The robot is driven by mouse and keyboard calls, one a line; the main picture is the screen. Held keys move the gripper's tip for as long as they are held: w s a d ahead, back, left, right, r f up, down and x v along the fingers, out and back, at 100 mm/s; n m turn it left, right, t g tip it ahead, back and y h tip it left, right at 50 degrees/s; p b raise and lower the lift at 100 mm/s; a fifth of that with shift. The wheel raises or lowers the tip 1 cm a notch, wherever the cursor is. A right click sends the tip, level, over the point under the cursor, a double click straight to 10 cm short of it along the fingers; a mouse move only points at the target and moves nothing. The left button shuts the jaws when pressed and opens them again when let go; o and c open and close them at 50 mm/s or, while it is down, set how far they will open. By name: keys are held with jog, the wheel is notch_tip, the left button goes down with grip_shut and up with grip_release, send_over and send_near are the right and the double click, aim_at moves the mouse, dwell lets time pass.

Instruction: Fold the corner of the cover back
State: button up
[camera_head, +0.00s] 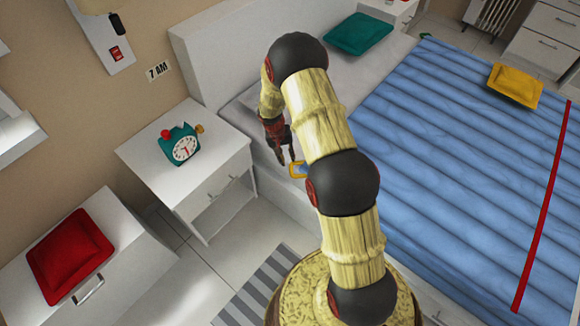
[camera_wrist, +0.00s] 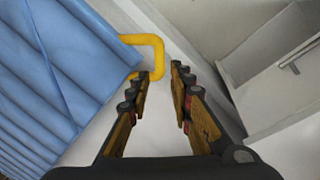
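The blue quilted cover (camera_head: 455,130) lies over the bed, with its near corner partly hidden behind my arm. In the wrist view the cover (camera_wrist: 55,75) fills the left side, and a yellow loop (camera_wrist: 155,50) sticks out from its corner. A small part of the loop (camera_head: 295,170) shows in the head view below my gripper (camera_head: 283,150). My gripper (camera_wrist: 161,72) is open and empty, its fingertips close to the loop. The left fingertip is near the loop's lower end; I cannot tell whether they touch.
A white nightstand (camera_head: 226,190) with a teal alarm clock (camera_head: 184,147) stands left of the bed. A green pillow (camera_head: 358,33) and a yellow cushion (camera_head: 515,85) lie on the bed. A red cushion (camera_head: 70,256) lies on a white chest at lower left.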

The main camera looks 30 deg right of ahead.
aim_at(291, 168)
jog(key=f, duration=0.2)
jog(key=f+b, duration=0.1)
jog(key=f, duration=0.1)
jog(key=d+f+b, duration=0.1)
jog(key=f, duration=0.1)
jog(key=shift+s+d+f, duration=0.1)
jog(key=shift+s+f, duration=0.2)
jog(key=shift+c, duration=1.3)
grip_shut()
